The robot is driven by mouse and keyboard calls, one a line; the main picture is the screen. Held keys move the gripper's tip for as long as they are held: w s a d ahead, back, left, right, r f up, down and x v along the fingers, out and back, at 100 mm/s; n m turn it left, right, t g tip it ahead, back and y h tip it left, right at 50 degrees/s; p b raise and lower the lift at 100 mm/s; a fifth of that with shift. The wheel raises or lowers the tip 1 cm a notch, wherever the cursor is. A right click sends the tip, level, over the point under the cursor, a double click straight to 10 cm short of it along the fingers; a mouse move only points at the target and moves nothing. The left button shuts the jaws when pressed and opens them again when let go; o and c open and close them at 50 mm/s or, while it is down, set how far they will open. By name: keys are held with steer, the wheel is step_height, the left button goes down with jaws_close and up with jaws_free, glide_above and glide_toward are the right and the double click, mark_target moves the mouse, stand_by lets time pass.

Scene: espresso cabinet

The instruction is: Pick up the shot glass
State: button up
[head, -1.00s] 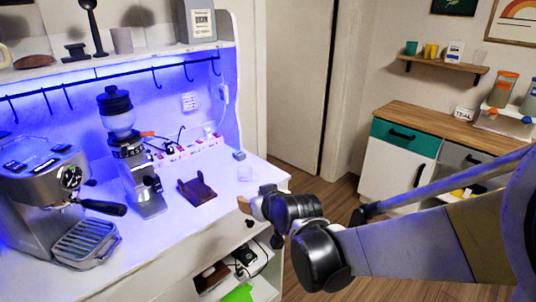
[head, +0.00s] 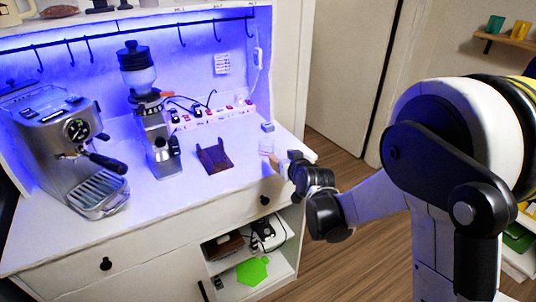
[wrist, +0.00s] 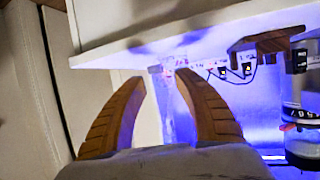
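The shot glass (head: 266,146) is a small clear glass standing on the white counter near its right end. My gripper (head: 282,162) is at the counter's right edge, just right of and nearer than the glass. In the wrist view, the picture is upside down and my gripper (wrist: 160,80) shows two wooden-looking fingers spread apart with nothing held between them. A faint clear shape, likely the shot glass (wrist: 168,68), shows beyond the gap between the fingertips. Whether a finger touches it cannot be told.
A dark brown stand (head: 214,157) sits left of the glass. A grinder (head: 155,130) and an espresso machine (head: 65,150) stand farther left. A small grey block (head: 268,127) and a power strip (head: 215,115) lie behind. The front of the counter (head: 150,215) is clear.

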mark_target(280, 153)
steer(key=b+x, duration=0.1)
steer(key=x, duration=0.3)
steer(key=shift+w+d+f+b, duration=0.15)
steer(key=shift+w+b, duration=0.05)
steer(key=shift+b, duration=0.1)
steer(key=shift+c, duration=0.4)
jaws_close()
